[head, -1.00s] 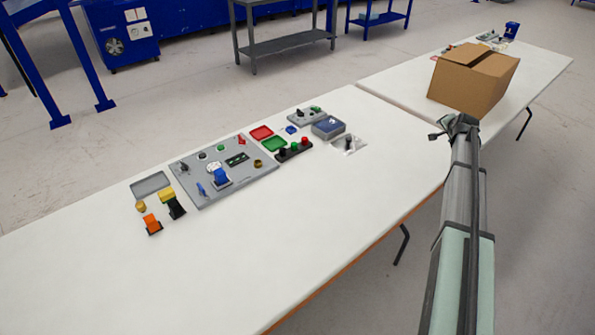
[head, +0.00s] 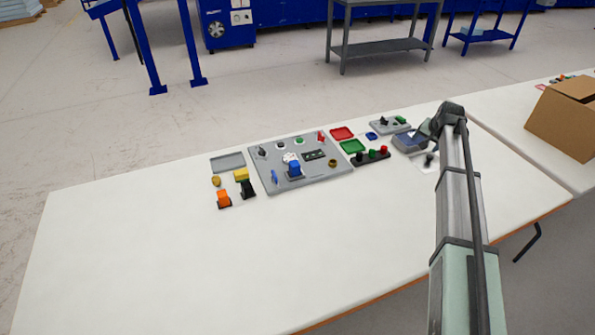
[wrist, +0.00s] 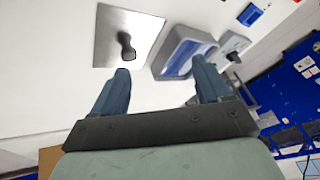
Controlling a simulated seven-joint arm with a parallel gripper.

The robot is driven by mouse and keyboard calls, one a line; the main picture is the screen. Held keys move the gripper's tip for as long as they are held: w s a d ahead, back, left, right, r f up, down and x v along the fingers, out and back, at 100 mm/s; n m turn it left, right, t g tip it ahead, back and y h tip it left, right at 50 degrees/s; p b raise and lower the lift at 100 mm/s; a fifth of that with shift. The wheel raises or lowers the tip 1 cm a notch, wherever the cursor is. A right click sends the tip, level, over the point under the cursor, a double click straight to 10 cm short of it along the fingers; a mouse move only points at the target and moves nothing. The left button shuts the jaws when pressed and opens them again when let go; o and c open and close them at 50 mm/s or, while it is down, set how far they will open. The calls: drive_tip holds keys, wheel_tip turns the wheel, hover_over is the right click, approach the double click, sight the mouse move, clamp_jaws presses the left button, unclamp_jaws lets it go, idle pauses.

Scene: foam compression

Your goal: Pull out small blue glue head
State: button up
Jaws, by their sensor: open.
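Several blue pieces are in the head view, and I cannot tell for sure which is the glue head. A small blue piece (head: 372,136) lies beside the red tray (head: 342,133). A larger blue block (head: 294,169) stands on the grey panel (head: 318,178), with a thin blue piece (head: 274,177) left of it. In the wrist view a small blue piece (wrist: 250,14) shows at the top right. My gripper (wrist: 161,64) is open, with nothing between its fingers. It hangs above the table near the blue-lined grey box (wrist: 183,55), mostly hidden by my arm in the head view.
A metal plate with a black knob (wrist: 126,42) lies ahead of the left finger. A green tray (head: 352,146) and a row of knobs (head: 372,157) are near the panel. Orange (head: 223,198) and yellow (head: 241,174) pieces stand left. The table's front is clear.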

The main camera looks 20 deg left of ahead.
drive_tip(key=s+a+r+n+g, duration=0.1)
drive_tip(key=s+a+n+g, duration=0.3)
drive_tip(key=a, duration=0.7)
drive_tip(key=s+a+n+t, duration=0.1)
drive_tip(key=s+a+n, duration=0.1)
drive_tip(key=s+a, duration=0.65)
wheel_tip(320, 180, up, 2)
drive_tip(key=r+n+g+h, duration=0.1)
drive_tip(key=n+g+h, duration=0.15)
drive_tip(key=n, duration=0.25)
hover_over(295, 163)
drive_tip(key=shift+f+y, duration=0.25)
drive_tip(key=shift+y, duration=0.1)
drive_tip(key=shift+f, duration=0.15)
drive_tip(key=shift+f, duration=4.35)
clamp_jaws()
drive_tip(key=shift+r, duration=0.1)
